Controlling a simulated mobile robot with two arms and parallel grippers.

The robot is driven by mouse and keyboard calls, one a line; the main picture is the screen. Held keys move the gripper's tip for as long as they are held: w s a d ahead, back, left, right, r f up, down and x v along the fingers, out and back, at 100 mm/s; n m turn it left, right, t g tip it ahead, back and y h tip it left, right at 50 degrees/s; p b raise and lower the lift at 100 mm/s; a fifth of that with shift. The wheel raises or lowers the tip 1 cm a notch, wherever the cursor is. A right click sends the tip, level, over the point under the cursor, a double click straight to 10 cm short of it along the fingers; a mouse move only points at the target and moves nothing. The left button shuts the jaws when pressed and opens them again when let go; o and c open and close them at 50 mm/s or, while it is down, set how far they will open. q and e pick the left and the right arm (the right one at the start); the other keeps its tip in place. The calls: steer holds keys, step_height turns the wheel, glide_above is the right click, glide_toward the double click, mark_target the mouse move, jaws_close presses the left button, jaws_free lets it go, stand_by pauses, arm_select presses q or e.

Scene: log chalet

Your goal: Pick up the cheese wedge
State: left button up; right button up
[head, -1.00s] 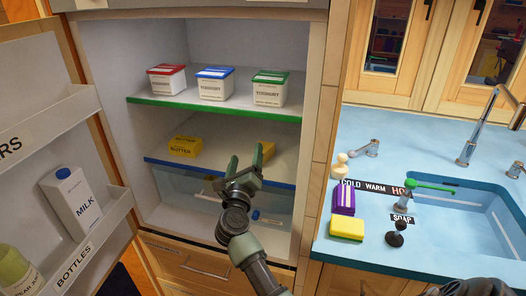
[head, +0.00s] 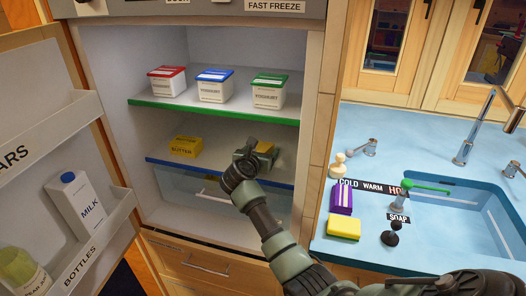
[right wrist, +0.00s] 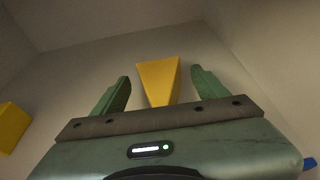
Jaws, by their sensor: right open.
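The yellow cheese wedge (right wrist: 158,80) lies on the lower fridge shelf. In the right wrist view it sits between the two green fingers of my right gripper (right wrist: 160,92), with a gap on each side. In the head view the cheese wedge (head: 264,147) is mostly hidden behind my right gripper (head: 256,150), which is inside the fridge above the lower shelf. My right gripper is open and holds nothing. My left gripper is not in view.
Yoghurt tubs (head: 214,86) stand on the green-edged shelf (head: 180,109) above. The open fridge door with a milk carton (head: 76,205) is at the left. A sink counter (head: 370,250) is at the right.

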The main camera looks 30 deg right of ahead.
mark_target(260, 149)
steer(key=shift+w, duration=0.15)
steer(key=c, duration=1.6)
jaws_close()
steer(key=shift+w+r+b, duration=0.1)
steer(key=shift+r+b, duration=0.05)
steer(key=shift+b, duration=0.2)
step_height(260, 149, up, 6)
steer(key=shift+a+r+b, duration=0.1)
steer(key=shift+r+b, duration=0.1)
steer(key=shift+b, duration=0.6)
steer(key=w+a+b, duration=0.8)
steer(key=w+a, duration=0.5)
steer(key=a, duration=0.1)
steer(key=shift+w+r, duration=0.15)
steer(key=shift+w, duration=0.15)
